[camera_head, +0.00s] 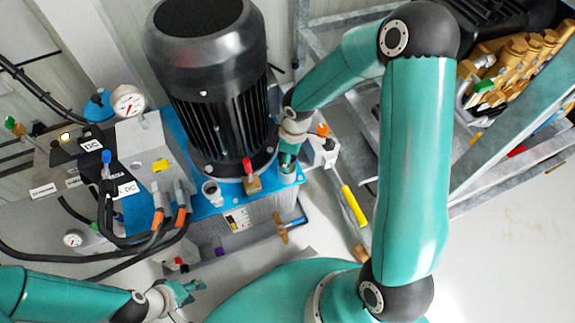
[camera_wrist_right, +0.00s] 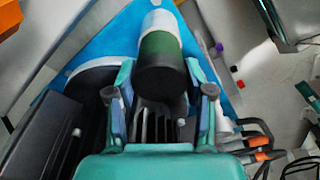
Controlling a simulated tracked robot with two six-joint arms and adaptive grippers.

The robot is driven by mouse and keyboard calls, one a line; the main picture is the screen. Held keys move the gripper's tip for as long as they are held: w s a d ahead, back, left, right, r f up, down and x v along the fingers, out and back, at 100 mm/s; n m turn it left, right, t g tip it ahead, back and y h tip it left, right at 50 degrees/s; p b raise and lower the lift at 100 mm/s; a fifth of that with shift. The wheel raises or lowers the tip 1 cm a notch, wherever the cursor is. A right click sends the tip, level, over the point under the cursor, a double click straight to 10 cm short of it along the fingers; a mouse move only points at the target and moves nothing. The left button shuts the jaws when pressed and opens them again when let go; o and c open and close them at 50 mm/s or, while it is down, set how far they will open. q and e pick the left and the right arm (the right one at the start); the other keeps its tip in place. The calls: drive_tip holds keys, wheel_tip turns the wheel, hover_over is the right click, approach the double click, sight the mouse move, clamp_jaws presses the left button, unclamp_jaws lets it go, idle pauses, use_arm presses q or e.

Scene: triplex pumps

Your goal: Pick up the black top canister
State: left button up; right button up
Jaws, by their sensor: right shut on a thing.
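The black top canister (camera_wrist_right: 160,82) shows in the right wrist view, with a black cap toward the camera, a green body and a white band at its far end. My right gripper (camera_wrist_right: 160,88) has a finger on each side of it and is shut on it. In the head view my right gripper (camera_head: 288,160) is at the right end of the blue plate, beside the big black motor; the canister is mostly hidden there by the gripper. My left gripper (camera_head: 190,291) is at the lower left, open and empty, away from the plate.
The black motor (camera_head: 208,85) stands close to my right gripper. The blue plate (camera_head: 200,208) also carries a red-handled valve (camera_head: 249,172) and a small pale cup (camera_head: 212,192). Gauges, cables and orange connectors (camera_head: 158,217) crowd the left.

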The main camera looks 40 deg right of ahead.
clamp_jaws()
drive_tip(key=shift+r, duration=0.1)
